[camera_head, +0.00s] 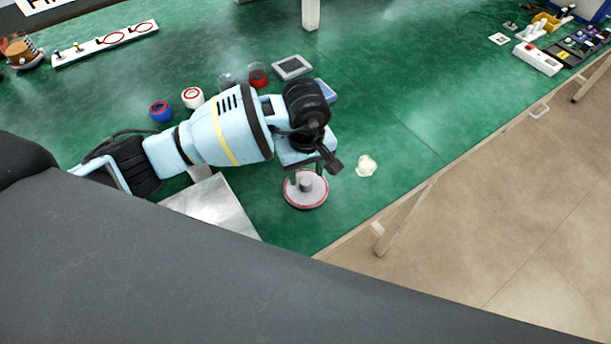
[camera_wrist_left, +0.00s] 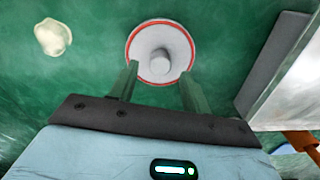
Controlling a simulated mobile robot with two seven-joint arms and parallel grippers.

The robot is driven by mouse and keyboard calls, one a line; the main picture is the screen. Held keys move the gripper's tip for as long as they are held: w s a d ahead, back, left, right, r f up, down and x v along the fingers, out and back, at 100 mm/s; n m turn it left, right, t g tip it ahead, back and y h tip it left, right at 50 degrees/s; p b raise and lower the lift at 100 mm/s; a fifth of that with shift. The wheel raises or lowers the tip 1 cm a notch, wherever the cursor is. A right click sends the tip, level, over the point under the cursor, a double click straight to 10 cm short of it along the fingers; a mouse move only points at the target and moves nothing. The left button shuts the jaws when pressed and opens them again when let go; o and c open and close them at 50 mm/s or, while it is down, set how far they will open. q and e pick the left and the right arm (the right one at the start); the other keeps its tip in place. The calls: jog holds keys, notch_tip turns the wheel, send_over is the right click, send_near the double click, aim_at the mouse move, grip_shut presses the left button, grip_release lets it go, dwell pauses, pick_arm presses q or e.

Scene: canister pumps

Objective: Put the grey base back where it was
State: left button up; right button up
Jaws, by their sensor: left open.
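The grey base (camera_head: 305,198) is a round disc with a red ring near its rim and a short grey knob in its middle. It lies flat on the green table near the front edge. It also shows in the left wrist view (camera_wrist_left: 160,38). My left gripper (camera_head: 305,176) is open, with its fingertips at the near side of the base. In the left wrist view the two fingers (camera_wrist_left: 157,78) are spread apart, with the knob beyond and between them. Whether they touch the base I cannot tell. My right gripper is in neither view.
A cream-coloured lump (camera_head: 366,166) lies right of the base. A metal plate (camera_head: 218,205) lies to the left. Blue, white and red rolls or cups (camera_head: 193,98) and a small grey tray (camera_head: 292,67) stand behind. The table right of the lump is clear.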

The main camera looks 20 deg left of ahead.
aim_at(306, 181)
pick_arm(q)
notch_tip(306, 181, up, 9)
dwell(0.3)
dwell(0.5)
